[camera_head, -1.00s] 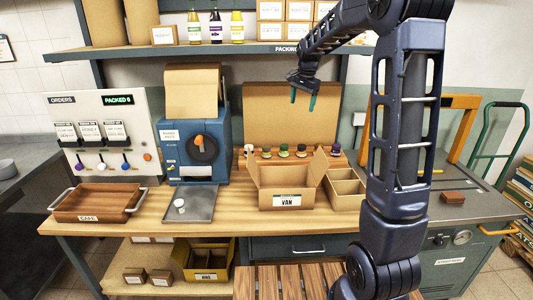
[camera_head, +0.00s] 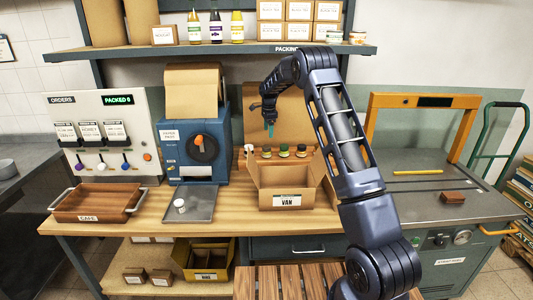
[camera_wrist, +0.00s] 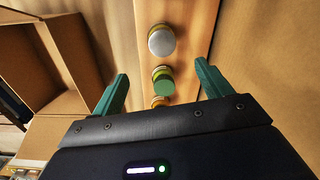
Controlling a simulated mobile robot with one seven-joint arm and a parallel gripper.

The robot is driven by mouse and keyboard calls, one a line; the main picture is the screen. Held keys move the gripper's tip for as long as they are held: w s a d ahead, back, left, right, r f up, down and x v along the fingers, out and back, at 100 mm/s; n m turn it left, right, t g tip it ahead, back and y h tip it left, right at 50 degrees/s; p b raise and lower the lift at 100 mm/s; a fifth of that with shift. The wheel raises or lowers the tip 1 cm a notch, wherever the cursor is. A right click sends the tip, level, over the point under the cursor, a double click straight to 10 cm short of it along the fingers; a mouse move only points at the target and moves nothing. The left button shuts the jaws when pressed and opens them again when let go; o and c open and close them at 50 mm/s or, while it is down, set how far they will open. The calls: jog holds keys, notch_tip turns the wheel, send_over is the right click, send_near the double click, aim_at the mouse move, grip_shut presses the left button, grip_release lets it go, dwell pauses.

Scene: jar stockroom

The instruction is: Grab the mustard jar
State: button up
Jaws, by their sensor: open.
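A row of small jars stands behind the cardboard box marked VAN (camera_head: 287,201). In the head view I see an orange-banded jar (camera_head: 266,153), a green-topped jar (camera_head: 284,151) and another dark-topped jar (camera_head: 301,151). No label reads as mustard, so I cannot tell which jar it is. My gripper (camera_head: 270,129) is above the row, pointing down, open and empty. In the wrist view, a grey-lidded jar (camera_wrist: 161,41), a green-lidded jar (camera_wrist: 163,76) and a partly hidden orange-topped jar (camera_wrist: 158,102) line up between and beyond the fingers.
The VAN box's raised flaps stand in front of the jars. A blue machine (camera_head: 196,140) is to the left, with a grey tray (camera_head: 203,208) in front. A wooden CAFE tray (camera_head: 98,204) is at far left. The upper shelf (camera_head: 120,54) holds bottles and boxes.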

aim_at(266, 146)
jog(key=f, duration=0.1)
jog(key=w+a+f, duration=0.1)
jog(key=f, duration=0.1)
jog(key=shift+w+a+m, duration=0.15)
jog(key=shift+m, duration=0.15)
notch_tip(266, 146, down, 6)
jog(key=shift+r, duration=0.25)
jog(key=shift+s+f, duration=0.2)
jog(key=shift+f, duration=1.1)
jog(key=shift+s+f, duration=0.2)
jog(key=shift+f, duration=1.1)
jog(key=c, duration=1.2)
jog(key=shift+r, duration=0.15)
